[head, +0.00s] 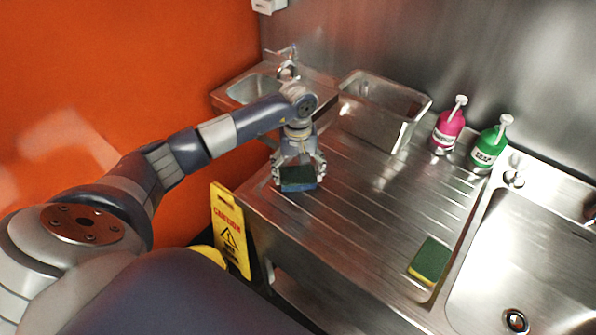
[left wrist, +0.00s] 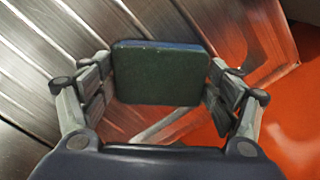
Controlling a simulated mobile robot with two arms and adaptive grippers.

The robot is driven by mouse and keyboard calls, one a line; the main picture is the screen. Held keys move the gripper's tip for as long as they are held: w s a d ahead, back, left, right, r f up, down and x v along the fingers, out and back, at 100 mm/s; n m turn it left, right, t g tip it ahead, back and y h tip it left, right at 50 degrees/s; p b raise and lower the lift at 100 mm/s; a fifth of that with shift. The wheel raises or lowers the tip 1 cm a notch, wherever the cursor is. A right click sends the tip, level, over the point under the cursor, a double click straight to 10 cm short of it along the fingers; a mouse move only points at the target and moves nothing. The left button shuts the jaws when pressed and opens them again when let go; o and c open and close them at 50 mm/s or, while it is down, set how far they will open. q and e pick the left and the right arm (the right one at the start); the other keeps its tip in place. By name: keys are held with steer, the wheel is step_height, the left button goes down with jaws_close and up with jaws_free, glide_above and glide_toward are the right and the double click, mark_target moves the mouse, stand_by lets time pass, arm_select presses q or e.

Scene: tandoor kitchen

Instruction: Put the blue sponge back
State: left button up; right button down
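The blue sponge (head: 298,186), with a dark green top, is at the left edge of the ridged steel drainboard (head: 350,205) in the head view. My left gripper (head: 299,172) points down with its fingers closed against the sponge's two ends. In the left wrist view the sponge (left wrist: 160,75) sits between the finger pads of the left gripper (left wrist: 160,88), its dark green face towards the camera. I cannot tell whether the sponge touches the drainboard or hangs just above it. My right gripper is not in view.
A green and yellow sponge (head: 430,261) lies beside the large sink (head: 530,250). A steel container (head: 372,125), a pink bottle (head: 447,130) and a green bottle (head: 489,148) stand at the back. A yellow caution sign (head: 229,232) stands below the left edge. The middle drainboard is clear.

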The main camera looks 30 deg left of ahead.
mark_target(298, 175)
arm_select(q)
steer(key=shift+o, duration=0.5)
steer(key=shift+r, duration=0.35)
step_height(298, 175, up, 12)
steer(key=b, duration=0.3)
steer(key=shift+f+b, duration=0.15)
steer(key=shift+b, duration=0.2)
